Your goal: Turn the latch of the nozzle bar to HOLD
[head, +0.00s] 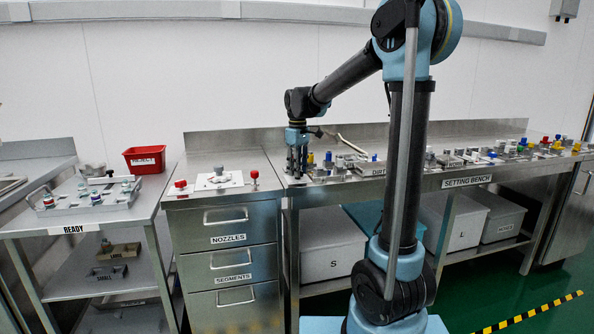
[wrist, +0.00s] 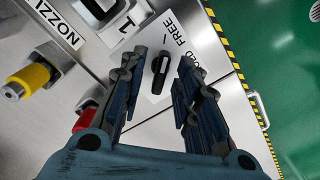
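The black latch (wrist: 160,72) stands on a white label plate (wrist: 154,94) in the wrist view. The plate reads FREE (wrist: 174,32) at the top; another word at its right is partly covered by my finger, with only its last letters showing. The latch's long side points up toward the mark beside FREE. My gripper (wrist: 158,68) is open, with one finger on each side of the latch and a visible gap to both. In the head view my gripper (head: 297,165) points down at the left end of the setting bench (head: 400,187); the latch cannot be made out there.
In the wrist view, a yellow-capped fitting (wrist: 29,80) and a red piece (wrist: 86,119) lie left of my fingers. In the head view, a red reject bin (head: 145,160) stands left, and several fittings line the bench.

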